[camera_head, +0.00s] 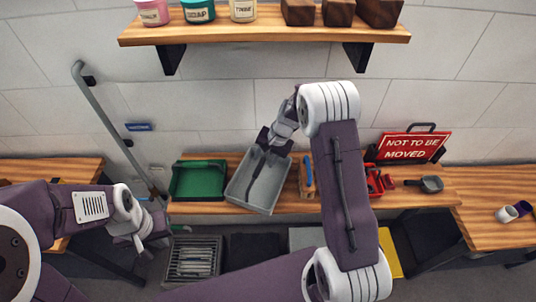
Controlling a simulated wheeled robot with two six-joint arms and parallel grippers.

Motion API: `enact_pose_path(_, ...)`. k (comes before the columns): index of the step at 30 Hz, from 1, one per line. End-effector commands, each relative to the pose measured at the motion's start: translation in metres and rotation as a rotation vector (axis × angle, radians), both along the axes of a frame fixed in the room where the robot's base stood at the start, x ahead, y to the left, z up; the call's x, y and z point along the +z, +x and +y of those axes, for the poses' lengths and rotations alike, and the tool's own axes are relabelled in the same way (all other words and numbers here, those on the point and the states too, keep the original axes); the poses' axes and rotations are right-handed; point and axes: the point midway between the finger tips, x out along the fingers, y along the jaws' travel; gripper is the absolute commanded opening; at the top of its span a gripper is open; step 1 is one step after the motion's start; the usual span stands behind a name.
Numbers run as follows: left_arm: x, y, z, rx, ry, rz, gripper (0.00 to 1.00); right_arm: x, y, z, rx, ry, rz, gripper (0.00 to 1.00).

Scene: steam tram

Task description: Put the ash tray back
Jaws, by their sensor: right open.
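A grey metal tray (241,187), which I take to be the ash tray, sits at an angle on the wooden bench (226,207), its near corner by the front edge. A long dark shape lies inside it. My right gripper (272,150) is open at the tray's far end, its dark fingers over or beside the far rim; I cannot tell whether they touch it. My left gripper (140,243) hangs low at the left, in front of the bench and away from the tray; its fingers are too small to read.
A green tray (198,181) stands left of the grey one. A blue-and-wood tool (308,175), red items (374,182) and a small shovel (431,184) lie to the right. A red sign (410,147) stands behind. A shelf (220,31) overhangs. A slatted crate (194,257) sits below.

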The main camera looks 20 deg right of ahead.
Motion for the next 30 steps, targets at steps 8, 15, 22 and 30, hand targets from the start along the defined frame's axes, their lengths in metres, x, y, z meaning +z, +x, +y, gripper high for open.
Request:
enact_pose_path(8, -0.006, 0.0, 0.0, 0.0, 0.0, 0.0, 0.0, 0.042, -0.009, -0.011, -0.002, -0.001, -0.001, 0.45)
enact_pose_path(15, -0.006, 0.0, 0.0, 0.0, 0.0, 0.0, 0.0, 0.051, -0.03, -0.009, 0.051, -0.036, 0.005, 0.45)
enact_pose_path(22, -0.006, 0.0, 0.0, 0.0, 0.0, 0.0, 0.0, 0.066, -0.166, -0.004, 0.433, -0.251, 0.01, 0.45)
enact_pose_path(30, -0.006, 0.0, 0.0, 0.0, 0.0, 0.0, 0.0, 0.062, -0.232, -0.008, 0.633, -0.333, 0.007, 0.45)
